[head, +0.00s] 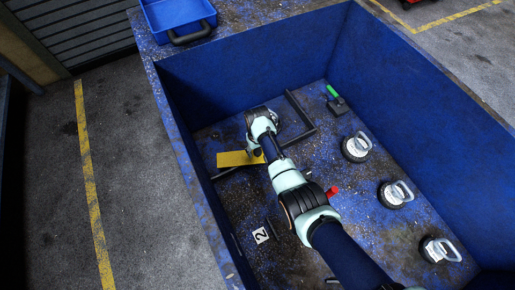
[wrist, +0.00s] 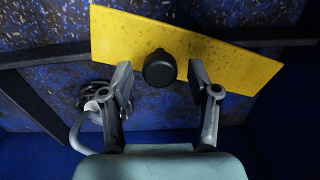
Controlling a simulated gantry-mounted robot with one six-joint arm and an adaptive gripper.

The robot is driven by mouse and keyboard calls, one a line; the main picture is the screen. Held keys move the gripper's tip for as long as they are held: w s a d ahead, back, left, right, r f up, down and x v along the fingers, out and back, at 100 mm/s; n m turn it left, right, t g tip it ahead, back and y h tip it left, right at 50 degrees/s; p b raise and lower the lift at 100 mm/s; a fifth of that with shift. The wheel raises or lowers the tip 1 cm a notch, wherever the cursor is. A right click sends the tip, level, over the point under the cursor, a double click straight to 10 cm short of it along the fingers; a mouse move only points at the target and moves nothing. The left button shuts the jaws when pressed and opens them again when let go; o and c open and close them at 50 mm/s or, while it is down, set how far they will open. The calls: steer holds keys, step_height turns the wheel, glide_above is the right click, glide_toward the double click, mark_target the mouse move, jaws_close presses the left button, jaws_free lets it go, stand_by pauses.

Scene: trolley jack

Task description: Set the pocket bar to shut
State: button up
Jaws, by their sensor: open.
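A yellow plate (head: 232,159) lies inside the blue bin, by its left side; in the wrist view the yellow plate (wrist: 225,62) spans the upper half, slightly tilted. A round black knob (wrist: 159,68) stands out from it. A dark bar (wrist: 45,55) runs behind the plate. I cannot tell for certain which of these parts is the pocket bar. My gripper (wrist: 165,83) is open, with one finger on each side of the knob and a visible gap on both sides. In the head view my arm mostly hides the gripper and the knob.
High blue walls (head: 250,62) surround the bin floor. Several round dark pieces with clear handles (head: 356,147) stand at the right. A green-handled tool (head: 335,97), a dark angled bar (head: 301,112) and a number 2 tag (head: 261,235) are also inside. A blue tray (head: 178,14) sits outside.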

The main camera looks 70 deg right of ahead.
jaws_close()
